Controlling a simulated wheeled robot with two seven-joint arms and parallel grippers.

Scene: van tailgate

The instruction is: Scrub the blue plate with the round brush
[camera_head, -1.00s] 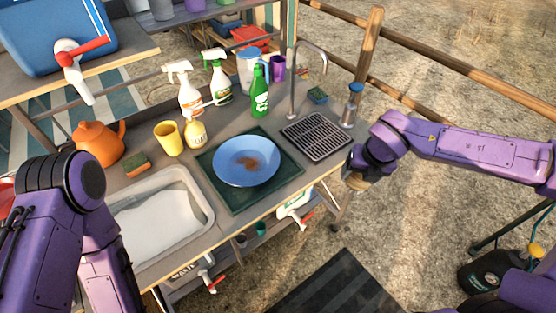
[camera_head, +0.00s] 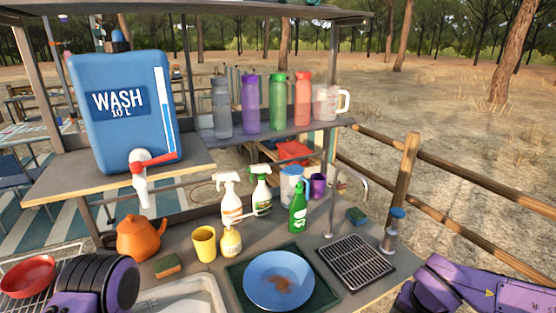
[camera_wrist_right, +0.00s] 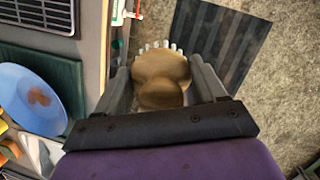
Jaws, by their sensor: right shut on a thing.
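The blue plate (camera_head: 279,281) lies on the dark green mat (camera_head: 236,272) on the counter, with a brown stain near its middle. In the right wrist view the plate (camera_wrist_right: 30,98) is at the left, apart from the gripper. My right gripper (camera_wrist_right: 163,82) is shut on the round brush (camera_wrist_right: 161,68), which has a tan wooden head and a knob; pale bristles show at its far edge. The brush is off the counter's front side, above the ground.
The sink (camera_head: 190,297) is at left. A blue water tank (camera_head: 125,110) stands on a shelf.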

